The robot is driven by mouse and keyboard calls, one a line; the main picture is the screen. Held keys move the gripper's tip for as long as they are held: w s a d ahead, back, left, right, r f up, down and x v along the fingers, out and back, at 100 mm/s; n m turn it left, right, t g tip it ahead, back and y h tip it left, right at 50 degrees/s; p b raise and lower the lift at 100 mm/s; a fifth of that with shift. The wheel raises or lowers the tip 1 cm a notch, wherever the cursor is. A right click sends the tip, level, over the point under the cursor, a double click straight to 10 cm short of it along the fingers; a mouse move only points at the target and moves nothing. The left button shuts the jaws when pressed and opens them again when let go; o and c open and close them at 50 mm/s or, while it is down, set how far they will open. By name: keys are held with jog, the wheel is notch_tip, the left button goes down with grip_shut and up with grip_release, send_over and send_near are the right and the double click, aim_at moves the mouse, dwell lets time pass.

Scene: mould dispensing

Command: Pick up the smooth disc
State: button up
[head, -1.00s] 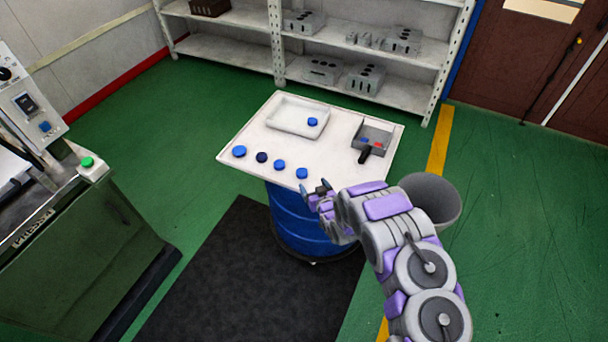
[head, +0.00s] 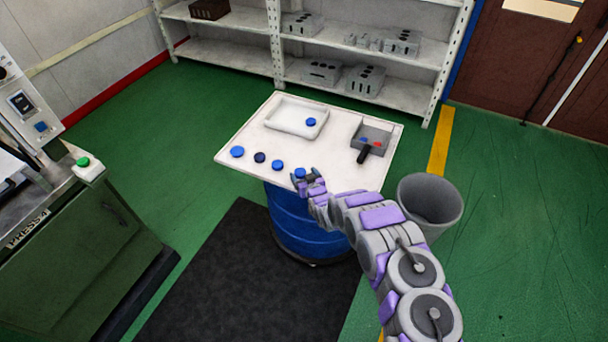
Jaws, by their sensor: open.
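Several blue discs lie in a row along the front edge of the white table top: one at the far left (head: 237,151), a darker one (head: 260,157), a third (head: 277,165), and a fourth at the right end (head: 300,173). Another blue disc (head: 311,122) lies in the white tray (head: 271,121). The discs are too small to tell which is smooth. My gripper (head: 306,178) is open at the front edge of the table, beside the right-end disc and partly overlapping it in view. I cannot tell whether it touches the disc.
A grey scoop-like box (head: 385,137) with a black handle (head: 364,153) holds small red and blue pieces. A blue drum (head: 300,228) supports the table top. A grey bin (head: 430,198) stands to the right, a green press (head: 75,235) at left.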

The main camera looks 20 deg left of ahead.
jog(key=shift+w+a+f, duration=0.15)
jog(key=shift+a+f, duration=0.05)
jog(key=shift+a, duration=0.45)
jog(key=shift+d+r, duration=0.15)
jog(key=shift+d, duration=0.3)
jog(key=c, duration=0.7)
jog(key=shift+a, duration=0.3)
jog(key=c, duration=0.4)
